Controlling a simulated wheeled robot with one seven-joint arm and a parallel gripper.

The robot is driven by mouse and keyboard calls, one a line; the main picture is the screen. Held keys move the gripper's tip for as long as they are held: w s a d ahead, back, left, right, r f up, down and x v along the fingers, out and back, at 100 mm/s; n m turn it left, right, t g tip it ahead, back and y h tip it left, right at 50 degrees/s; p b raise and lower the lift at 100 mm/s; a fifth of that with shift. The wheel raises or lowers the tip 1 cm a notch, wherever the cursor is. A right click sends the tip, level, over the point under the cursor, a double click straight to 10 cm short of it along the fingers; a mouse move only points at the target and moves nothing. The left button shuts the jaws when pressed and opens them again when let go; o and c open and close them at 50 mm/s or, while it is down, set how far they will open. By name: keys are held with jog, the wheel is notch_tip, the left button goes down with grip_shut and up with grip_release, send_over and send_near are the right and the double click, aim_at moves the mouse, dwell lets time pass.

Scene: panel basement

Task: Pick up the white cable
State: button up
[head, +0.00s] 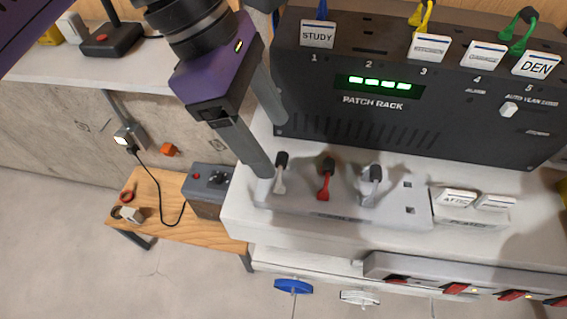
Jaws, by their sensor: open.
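A white cable (280,180) with a black top stands upright at the left end of a light cable holder (345,212) on the bench. A red cable (325,182) and a greyish cable (371,187) stand to its right in the same holder. My gripper (272,147) is open and points down. Its near finger reaches down just left of the white cable's black top; the other finger is behind and above it. Nothing is held between the fingers. I cannot tell whether the near finger touches the cable.
A black patch rack (400,125) with blue, yellow and green cables stands behind the holder. A label tray (470,214) sits to the right. A low wooden table (160,212) with a grey box (207,185) is at the left. A power strip (465,280) runs below the bench front.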

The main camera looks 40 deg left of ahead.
aim_at(280, 156)
jog(key=shift+x, duration=2.75)
jog(key=shift+a, duration=0.1)
jog(key=c, duration=1.4)
